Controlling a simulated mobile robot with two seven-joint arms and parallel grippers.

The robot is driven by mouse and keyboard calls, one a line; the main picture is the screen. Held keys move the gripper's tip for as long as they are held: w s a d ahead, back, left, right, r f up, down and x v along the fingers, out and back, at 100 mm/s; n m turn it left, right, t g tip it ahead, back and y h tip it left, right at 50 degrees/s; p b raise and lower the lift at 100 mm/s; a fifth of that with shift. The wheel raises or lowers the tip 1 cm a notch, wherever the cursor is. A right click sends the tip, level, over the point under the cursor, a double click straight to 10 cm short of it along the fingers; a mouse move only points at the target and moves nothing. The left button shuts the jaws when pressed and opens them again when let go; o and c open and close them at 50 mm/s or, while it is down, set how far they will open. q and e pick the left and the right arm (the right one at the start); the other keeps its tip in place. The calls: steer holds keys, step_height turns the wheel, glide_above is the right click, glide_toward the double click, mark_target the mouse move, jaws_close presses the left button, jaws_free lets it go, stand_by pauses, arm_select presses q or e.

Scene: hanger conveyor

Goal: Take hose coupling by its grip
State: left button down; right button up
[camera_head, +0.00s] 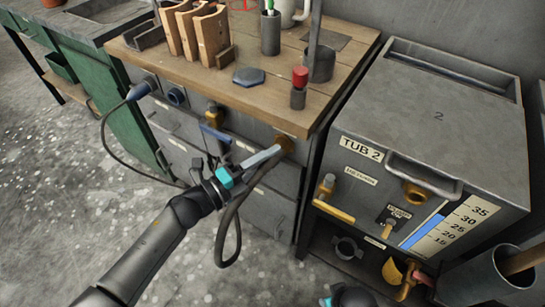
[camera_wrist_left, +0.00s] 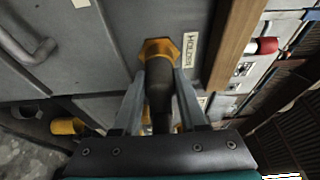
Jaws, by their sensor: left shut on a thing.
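The hose coupling (camera_wrist_left: 158,88) is a dark, round grip between the two fingers of my left gripper (camera_wrist_left: 161,76) in the left wrist view. Its far end meets a brass hexagonal fitting (camera_wrist_left: 158,48) on the grey bench front, beside a "HOLDER" label. In the head view my left gripper (camera_head: 275,152) reaches that brass fitting (camera_head: 286,143) and is shut on the coupling, which the fingers mostly hide. A black hose (camera_head: 226,245) hangs in a loop below my gripper. A dark part with teal, probably my right gripper, shows at the bottom edge; its jaws cannot be seen.
The wooden bench top (camera_head: 200,75) holds a wooden rack, cups and a red-capped item (camera_head: 299,88). Tub 2 (camera_head: 440,115) stands right, with a handle (camera_head: 425,178), brass port (camera_head: 414,194) and yellow-handled valve (camera_head: 333,212) projecting. Another cable (camera_head: 105,140) hangs left. Floor at left is clear.

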mark_target(261, 171)
stand_by(0.3)
arm_select(q)
steer(key=shift+s+a+p, duration=0.3)
steer(key=shift+s+a, duration=0.35)
steer(key=shift+s, duration=0.25)
steer(key=shift+s+a+p, duration=0.3)
steer(key=shift+s+a, duration=0.35)
steer(key=shift+s, duration=0.2)
